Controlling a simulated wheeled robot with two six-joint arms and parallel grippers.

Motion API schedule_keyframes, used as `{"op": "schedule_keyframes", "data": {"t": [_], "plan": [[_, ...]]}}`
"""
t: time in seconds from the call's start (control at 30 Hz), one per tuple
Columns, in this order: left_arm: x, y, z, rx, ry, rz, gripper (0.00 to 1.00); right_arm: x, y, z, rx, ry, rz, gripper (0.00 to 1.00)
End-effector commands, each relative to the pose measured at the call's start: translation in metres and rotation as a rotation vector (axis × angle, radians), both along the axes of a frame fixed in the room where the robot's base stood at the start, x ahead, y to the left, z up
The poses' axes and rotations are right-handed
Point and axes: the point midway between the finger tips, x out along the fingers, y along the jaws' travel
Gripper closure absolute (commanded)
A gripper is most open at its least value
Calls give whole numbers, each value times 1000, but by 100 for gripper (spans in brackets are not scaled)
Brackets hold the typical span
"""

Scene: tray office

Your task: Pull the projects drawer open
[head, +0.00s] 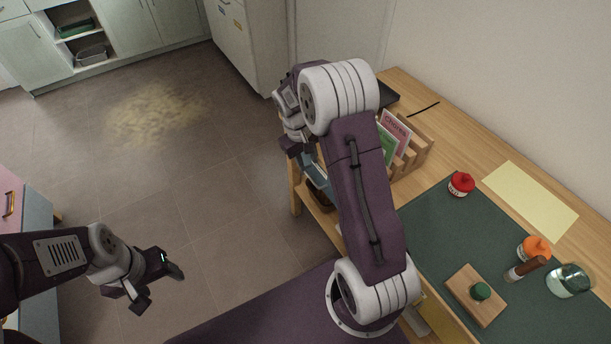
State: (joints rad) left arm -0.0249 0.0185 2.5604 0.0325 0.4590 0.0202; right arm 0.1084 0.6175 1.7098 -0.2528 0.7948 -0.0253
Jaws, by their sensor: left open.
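A white cabinet (262,55) at the top has small handles and coloured labels too small to read. I cannot tell which holds the projects drawer, and no drawer is visibly pulled out. My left gripper (160,286) is open and empty above the floor, right of the pink-fronted cabinet and apart from it. My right gripper (298,147) is beside the desk's far left end, largely hidden by its own arm; its jaws are unclear.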

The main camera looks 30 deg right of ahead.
Motion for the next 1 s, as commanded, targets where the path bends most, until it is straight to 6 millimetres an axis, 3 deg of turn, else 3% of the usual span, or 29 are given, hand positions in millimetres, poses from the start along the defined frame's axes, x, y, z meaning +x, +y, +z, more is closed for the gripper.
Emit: {"op": "schedule_keyframes", "data": {"t": [0.17, 0.4, 0.6, 0.93, 1.0], "plan": [[0, 0, -2, 0, 0, 0, 38, 0, -1, -6, 0, 1, -1, 69], [0, 0, -16, 0, 0, 0, 38, 0, -10, -55, 1, 3, -1, 69], [0, 0, -22, 0, 0, 0, 38, 1, -15, -83, 1, 1, -1, 69], [0, 0, -22, 0, 0, 0, 38, 2, -16, -89, 0, -2, -1, 69], [0, 0, -22, 0, 0, 0, 38, 2, -16, -89, 0, -2, -1, 86]]}}
